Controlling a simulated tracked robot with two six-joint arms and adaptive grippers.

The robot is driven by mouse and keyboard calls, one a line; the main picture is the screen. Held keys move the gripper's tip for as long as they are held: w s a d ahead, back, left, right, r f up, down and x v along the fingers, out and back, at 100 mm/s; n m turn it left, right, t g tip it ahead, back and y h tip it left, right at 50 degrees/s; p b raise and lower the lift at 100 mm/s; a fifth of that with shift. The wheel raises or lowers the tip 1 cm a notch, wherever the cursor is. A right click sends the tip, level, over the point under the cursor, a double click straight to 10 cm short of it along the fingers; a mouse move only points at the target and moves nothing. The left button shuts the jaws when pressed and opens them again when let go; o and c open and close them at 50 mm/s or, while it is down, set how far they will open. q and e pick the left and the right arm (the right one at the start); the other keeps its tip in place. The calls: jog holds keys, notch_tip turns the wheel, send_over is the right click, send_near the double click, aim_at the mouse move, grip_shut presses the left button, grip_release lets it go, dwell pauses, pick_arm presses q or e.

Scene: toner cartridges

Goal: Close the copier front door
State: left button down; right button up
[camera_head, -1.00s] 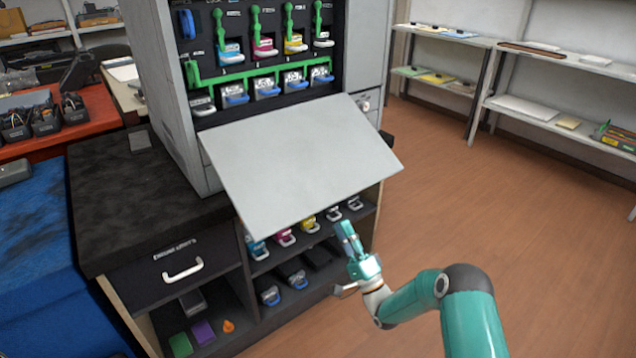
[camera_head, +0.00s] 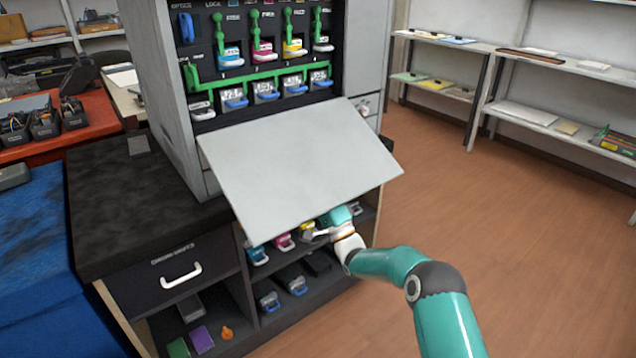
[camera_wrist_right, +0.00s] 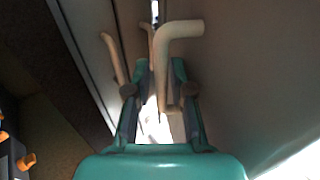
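The copier front door (camera_head: 300,165) is a flat light grey panel. In the head view it hangs open below the cartridge bay and tilts outward and down, away from the copier (camera_head: 165,85). My right gripper (camera_head: 332,219) is at the door's lower edge, its front part hidden behind the panel. In the right wrist view, my right gripper (camera_wrist_right: 157,95) has teal finger links on either side of pale bent bars (camera_wrist_right: 180,29). A grey-brown surface fills the right side there. Whether the fingertips are closed is unclear. My left gripper is not in view.
Below the door, an open dark shelf unit (camera_head: 270,325) holds several cartridges. Green levers and coloured cartridges fill the bay above. A dark counter (camera_head: 110,215) with a drawer (camera_head: 180,275) stands left. The wooden floor (camera_head: 510,230) at right is clear.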

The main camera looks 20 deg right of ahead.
grip_shut()
jog(key=shift+d, duration=0.1)
